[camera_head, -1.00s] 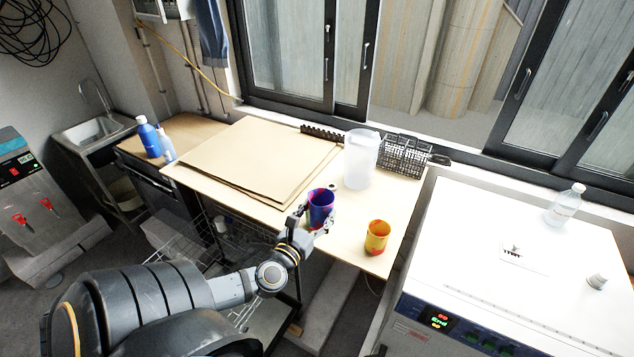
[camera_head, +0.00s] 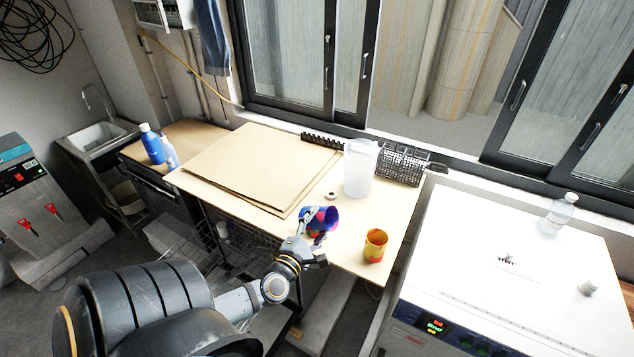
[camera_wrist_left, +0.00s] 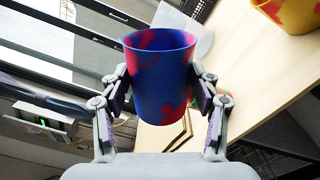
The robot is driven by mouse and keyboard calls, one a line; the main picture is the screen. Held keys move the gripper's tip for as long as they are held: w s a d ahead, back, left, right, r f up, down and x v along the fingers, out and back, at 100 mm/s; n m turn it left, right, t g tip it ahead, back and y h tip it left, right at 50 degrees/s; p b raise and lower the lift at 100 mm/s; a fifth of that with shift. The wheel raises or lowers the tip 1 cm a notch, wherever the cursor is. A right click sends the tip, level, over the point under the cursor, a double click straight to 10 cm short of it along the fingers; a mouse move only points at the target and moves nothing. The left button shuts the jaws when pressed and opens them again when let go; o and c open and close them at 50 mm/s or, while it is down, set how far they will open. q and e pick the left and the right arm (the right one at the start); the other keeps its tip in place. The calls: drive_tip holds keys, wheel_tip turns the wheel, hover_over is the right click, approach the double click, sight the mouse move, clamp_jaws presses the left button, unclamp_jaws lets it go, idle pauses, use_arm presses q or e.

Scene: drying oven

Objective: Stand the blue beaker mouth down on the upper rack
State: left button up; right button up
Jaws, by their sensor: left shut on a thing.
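The blue beaker (camera_head: 321,217), blue with red-pink patches, is in my left gripper (camera_head: 313,228), above the front edge of the wooden table. It is tipped over in the head view, with its mouth toward the right. In the left wrist view the beaker (camera_wrist_left: 160,75) sits between the two fingers of the gripper (camera_wrist_left: 160,88), which press on its sides. Wire racks (camera_head: 185,252) show low down, under and left of the table, partly hidden by my arm; I cannot tell which is the upper one. My right gripper is not in view.
A yellow-red beaker (camera_head: 375,246) stands near the table's (camera_head: 400,215) right front corner. A translucent jug (camera_head: 360,168), a black wire basket (camera_head: 403,163) and brown sheets (camera_head: 250,165) occupy the back and left. A white oven (camera_head: 500,270) stands right, with a bottle (camera_head: 558,213) on top.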

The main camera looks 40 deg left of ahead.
use_arm(q)
drive_tip(key=m, duration=0.4)
drive_tip(key=shift+m, duration=0.4)
drive_tip(key=shift+m, duration=0.4)
drive_tip(key=m, duration=0.8)
drive_tip(key=shift+m, duration=0.3)
